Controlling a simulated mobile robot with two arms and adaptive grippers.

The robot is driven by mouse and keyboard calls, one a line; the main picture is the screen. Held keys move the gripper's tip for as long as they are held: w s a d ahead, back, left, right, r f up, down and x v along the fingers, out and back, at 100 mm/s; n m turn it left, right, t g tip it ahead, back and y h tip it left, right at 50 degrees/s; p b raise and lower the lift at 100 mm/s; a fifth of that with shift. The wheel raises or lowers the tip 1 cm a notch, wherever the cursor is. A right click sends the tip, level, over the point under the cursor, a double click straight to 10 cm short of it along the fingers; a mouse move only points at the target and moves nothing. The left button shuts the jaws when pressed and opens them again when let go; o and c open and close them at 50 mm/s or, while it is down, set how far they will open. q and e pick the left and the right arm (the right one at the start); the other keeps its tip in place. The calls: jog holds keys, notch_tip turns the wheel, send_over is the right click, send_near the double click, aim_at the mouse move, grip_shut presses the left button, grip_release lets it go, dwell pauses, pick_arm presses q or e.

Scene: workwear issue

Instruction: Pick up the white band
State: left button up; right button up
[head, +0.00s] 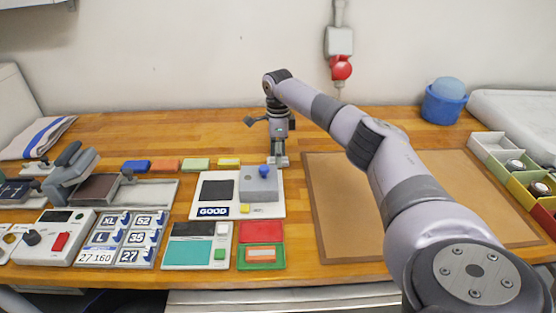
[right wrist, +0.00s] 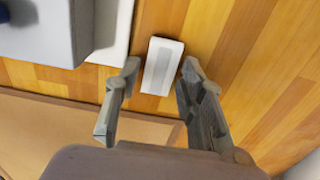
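The white band (right wrist: 162,66) is a small pale block with a greyish middle, lying on the wooden table in the right wrist view. In the head view it is mostly hidden by my right gripper (head: 278,160), at the right end of the row of coloured bands. In the right wrist view my right gripper (right wrist: 160,76) points down at it, open, with one finger on each side of the band. A narrow strip of table shows between the left finger and the band. My left gripper is not in view.
Blue (head: 136,166), orange (head: 165,165), green (head: 196,164) and yellow (head: 229,161) bands lie left of my gripper. A device marked GOOD (head: 213,211) stands just in front. A brown mat (head: 400,200) lies to the right, with a blue tub (head: 443,106) behind it.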

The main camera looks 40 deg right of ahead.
jog(key=shift+f, duration=0.4)
jog(key=shift+c, duration=0.2)
jog(key=c, duration=0.6)
jog(key=shift+r, duration=0.15)
